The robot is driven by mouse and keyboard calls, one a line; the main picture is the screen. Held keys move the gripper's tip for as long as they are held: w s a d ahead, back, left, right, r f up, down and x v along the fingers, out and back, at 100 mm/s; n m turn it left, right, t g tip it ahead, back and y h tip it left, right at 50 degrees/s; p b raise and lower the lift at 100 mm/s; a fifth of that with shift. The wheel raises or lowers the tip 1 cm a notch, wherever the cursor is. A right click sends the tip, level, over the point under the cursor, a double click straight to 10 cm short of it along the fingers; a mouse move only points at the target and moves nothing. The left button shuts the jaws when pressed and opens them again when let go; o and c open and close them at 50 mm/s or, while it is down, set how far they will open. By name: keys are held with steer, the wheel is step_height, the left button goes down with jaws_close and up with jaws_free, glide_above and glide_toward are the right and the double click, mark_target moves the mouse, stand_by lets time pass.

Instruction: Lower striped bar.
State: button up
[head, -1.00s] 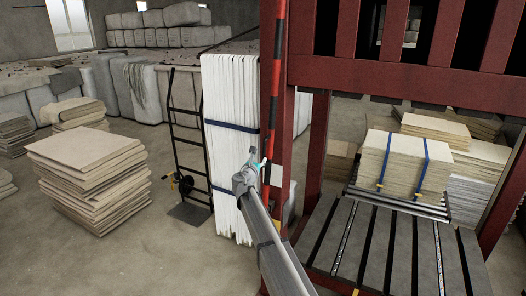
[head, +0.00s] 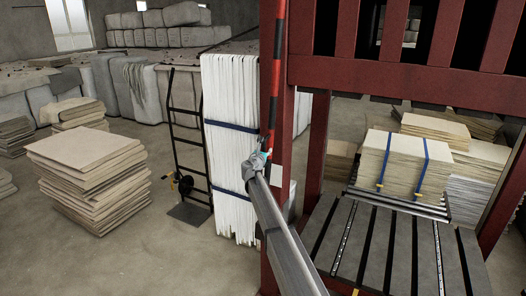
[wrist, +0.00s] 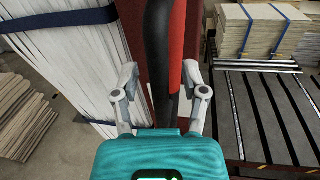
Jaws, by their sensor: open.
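In the wrist view, a black and red length of the bar (wrist: 158,50) rises between the two fingers. My gripper (head: 262,157) is beside the bar's lower visible part in the head view. In the wrist view my gripper (wrist: 160,78) has its fingers spread on either side of the bar. It is open, and whether either finger touches the bar is unclear. The bar's lower end is hidden.
The red frame (head: 400,82) has a slatted deck (head: 380,250) with a strapped stack of sheets (head: 405,160) on rollers. A tall white strapped bale (head: 228,140) stands close left of the bar, with a black hand truck (head: 185,140) beside it. Floor at lower left is clear.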

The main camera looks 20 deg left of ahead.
jaws_close()
steer(key=shift+a, duration=0.25)
steer(key=shift+d, duration=0.2)
steer(key=shift+s, duration=0.15)
